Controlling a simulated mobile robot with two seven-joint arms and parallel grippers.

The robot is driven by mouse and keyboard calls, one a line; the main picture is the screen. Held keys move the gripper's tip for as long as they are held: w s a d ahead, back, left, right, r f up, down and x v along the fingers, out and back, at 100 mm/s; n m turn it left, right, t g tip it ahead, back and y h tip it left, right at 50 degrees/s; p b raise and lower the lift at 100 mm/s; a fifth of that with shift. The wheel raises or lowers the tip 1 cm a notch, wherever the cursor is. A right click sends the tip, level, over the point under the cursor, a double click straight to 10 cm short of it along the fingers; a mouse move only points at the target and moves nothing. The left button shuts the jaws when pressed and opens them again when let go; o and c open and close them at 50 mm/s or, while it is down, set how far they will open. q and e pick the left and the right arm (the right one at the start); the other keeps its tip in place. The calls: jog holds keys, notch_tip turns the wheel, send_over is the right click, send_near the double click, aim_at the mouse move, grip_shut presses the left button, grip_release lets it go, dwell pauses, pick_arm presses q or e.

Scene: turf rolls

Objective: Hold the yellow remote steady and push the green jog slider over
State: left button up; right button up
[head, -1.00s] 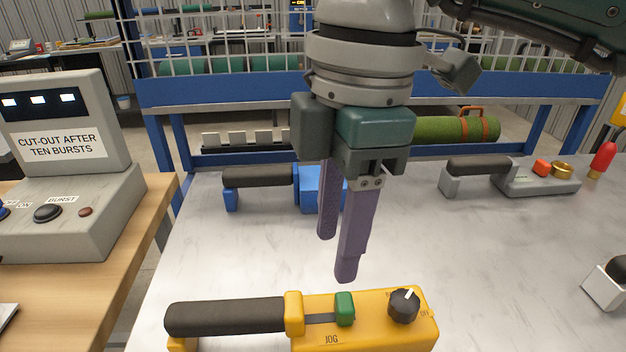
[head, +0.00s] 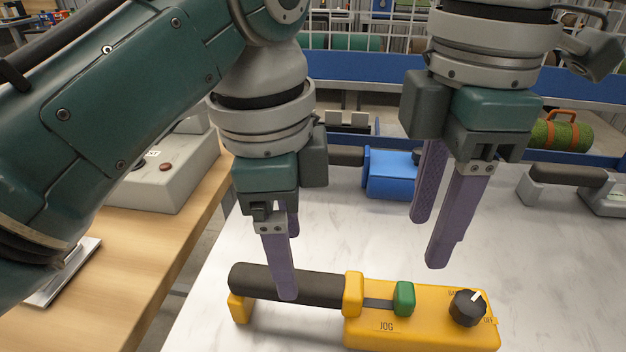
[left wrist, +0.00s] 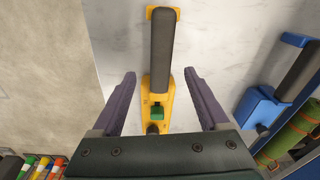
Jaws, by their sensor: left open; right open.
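The yellow remote (head: 425,328) lies on the white marbled table, its black handle (head: 300,286) pointing left. It also shows in the left wrist view (left wrist: 166,98). The green jog slider (head: 404,298) sits at the right part of its slot, above the JOG label. My left gripper (head: 288,262) is open, its fingers in front of and behind the handle in the head view; in the left wrist view its fingers stand wide on both sides of the remote. I cannot tell whether they touch it. My right gripper (head: 428,242) is open and empty, above and behind the yellow body.
A black knob (head: 467,308) is on the remote's right end. A blue remote (head: 392,174) lies behind, and a grey one (head: 600,199) is at the right. A grey console (head: 165,175) stands on the wooden table at the left. The white table's middle is clear.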

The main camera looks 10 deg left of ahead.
aim_at(361, 305)
pick_arm(q)
jog(key=shift+w+d+r+m+y, duration=0.1)
jog(key=shift+w+r+m+y, duration=0.15)
jog(key=shift+m, duration=0.55)
jog(key=shift+f, duration=0.3)
notch_tip(361, 305, down, 9)
jog(key=shift+f, duration=0.2)
grip_shut()
